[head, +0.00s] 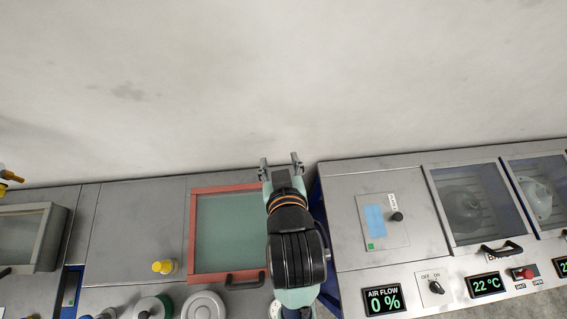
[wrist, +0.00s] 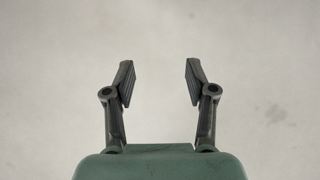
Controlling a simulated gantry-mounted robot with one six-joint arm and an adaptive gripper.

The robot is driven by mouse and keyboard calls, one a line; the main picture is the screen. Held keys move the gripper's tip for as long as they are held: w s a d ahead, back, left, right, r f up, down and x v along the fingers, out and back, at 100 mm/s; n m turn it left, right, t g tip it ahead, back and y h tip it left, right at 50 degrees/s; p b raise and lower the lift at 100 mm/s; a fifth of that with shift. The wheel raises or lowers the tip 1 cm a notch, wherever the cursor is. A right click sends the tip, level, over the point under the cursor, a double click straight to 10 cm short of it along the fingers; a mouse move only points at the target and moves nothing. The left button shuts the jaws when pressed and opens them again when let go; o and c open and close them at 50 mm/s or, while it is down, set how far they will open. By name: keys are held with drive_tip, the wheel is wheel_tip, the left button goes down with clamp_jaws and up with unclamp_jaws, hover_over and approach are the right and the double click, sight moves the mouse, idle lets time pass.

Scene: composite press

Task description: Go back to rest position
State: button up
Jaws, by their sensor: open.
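My gripper (head: 281,161) is at the middle of the head view, with its fingers pointing up the picture toward the pale wall. In the wrist view my gripper (wrist: 158,82) shows two dark fingers spread apart with nothing between them. Only a blurred pale surface lies beyond the fingertips. My arm covers the right edge of the red-framed glass lid and the gap between the two benches.
Left of my arm are a red-framed glass lid (head: 230,232), a yellow knob (head: 164,267) and round lids (head: 204,305). To the right stands a grey panel bench with an air flow display (head: 384,300), a dial (head: 436,287) and glass-covered chambers (head: 473,205). The pale wall (head: 280,75) behind is bare.

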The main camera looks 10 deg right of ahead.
drive_tip(key=shift+t+y, duration=0.4)
drive_tip(key=shift+t, duration=0.2)
drive_tip(key=a+r, duration=0.1)
drive_tip(key=a, duration=0.1)
drive_tip(key=s+a+r, duration=0.1)
drive_tip(key=a+r, duration=0.1)
drive_tip(key=shift+s, duration=0.2)
wheel_tip(320, 180, up, 24)
drive_tip(key=p, duration=2.4)
drive_tip(key=shift+r, duration=0.15)
drive_tip(key=shift+d, duration=0.1)
